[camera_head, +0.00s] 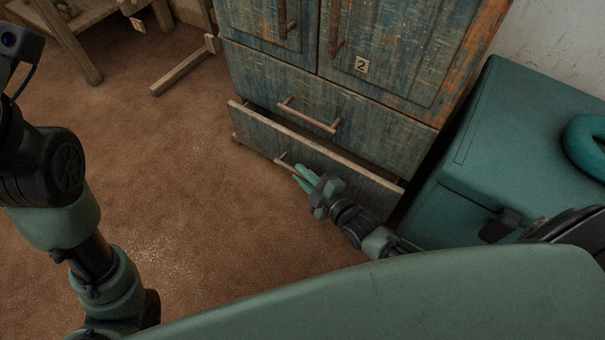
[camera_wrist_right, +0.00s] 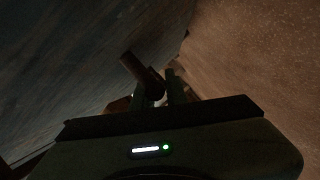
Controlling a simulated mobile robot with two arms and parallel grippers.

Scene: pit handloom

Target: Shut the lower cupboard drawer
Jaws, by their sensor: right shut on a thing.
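The lower cupboard drawer (camera_head: 254,132) is partly pulled out at the foot of the worn blue-grey wooden cupboard (camera_head: 270,82). A dark gap shows behind its front's top edge. My right gripper (camera_head: 298,171) is at its front, shut on the drawer's bar handle (camera_head: 282,157). In the right wrist view, the handle (camera_wrist_right: 139,72) sticks out past the fingers of the gripper (camera_wrist_right: 154,93), beside the dark drawer front (camera_wrist_right: 70,70). The gripper hides part of the handle. My left arm shows at the left, but its gripper is out of the picture.
The upper drawer (camera_head: 350,112), with its own bar handle (camera_head: 307,115), looks shut. A teal chest (camera_head: 490,130) stands close on the right with a teal ring (camera_head: 585,145) on it. Wooden frame legs (camera_head: 185,70) stand at the back left. The brown floor in front is clear.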

